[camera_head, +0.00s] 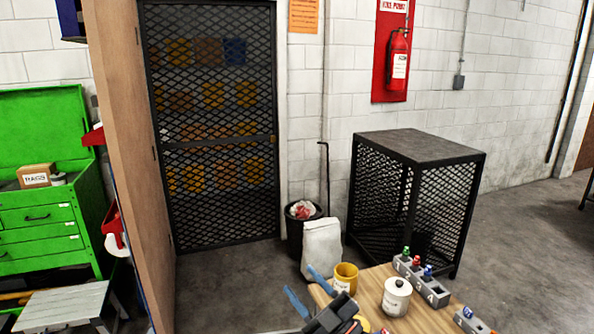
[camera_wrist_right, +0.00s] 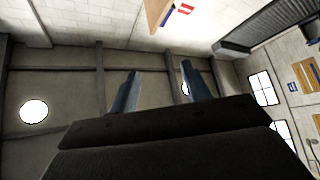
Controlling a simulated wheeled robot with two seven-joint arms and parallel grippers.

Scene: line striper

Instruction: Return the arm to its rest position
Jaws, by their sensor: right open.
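My right gripper (camera_head: 308,286) shows at the bottom of the head view, in front of the near left edge of the wooden table (camera_head: 427,318). Its two blue fingers are spread apart with nothing between them. In the right wrist view the same gripper (camera_wrist_right: 158,92) points toward the ceiling and upper walls, with an empty gap between its fingers. My left gripper does not show in either view.
The table holds a yellow cup (camera_head: 346,277), a white lidded pot (camera_head: 396,297) and a numbered grey rack (camera_head: 422,281) with small coloured-top items. A black mesh cage (camera_head: 418,150), white bag (camera_head: 321,248) and wooden panel (camera_head: 128,150) stand around. Floor is clear left of the bag.

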